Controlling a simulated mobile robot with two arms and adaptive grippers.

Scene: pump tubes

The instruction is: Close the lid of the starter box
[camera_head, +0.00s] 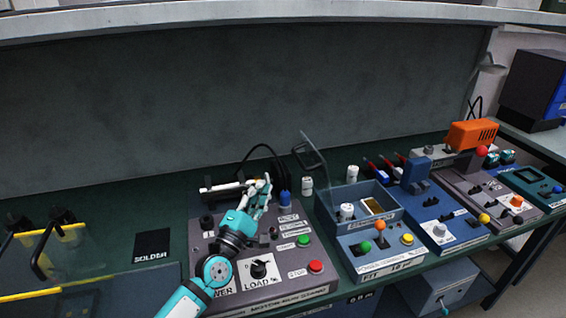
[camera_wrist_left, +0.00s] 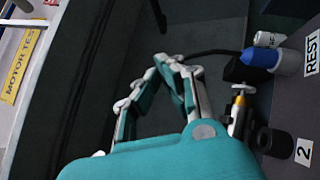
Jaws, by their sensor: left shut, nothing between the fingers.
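The starter box, which I take to be the blue-grey open box (camera_head: 372,200), stands right of centre in the head view. Its lid (camera_head: 308,152), a clear panel with a dark frame, stands raised at the back left of the box, tilted back. A white cylinder (camera_head: 346,211) and a yellowish part (camera_head: 372,206) show inside. My left gripper (camera_head: 264,183) is shut and empty, left of the lid and apart from it, above the back of the grey motor panel. In the left wrist view its fingertips (camera_wrist_left: 166,60) meet. My right gripper is out of view.
The grey motor panel (camera_head: 284,282) has a blue-capped post (camera_head: 285,198), which also shows in the left wrist view (camera_wrist_left: 262,57). A white cylinder (camera_head: 307,186) stands behind the panel, near the lid. A blue switch unit (camera_head: 440,231) adjoins the box's right.

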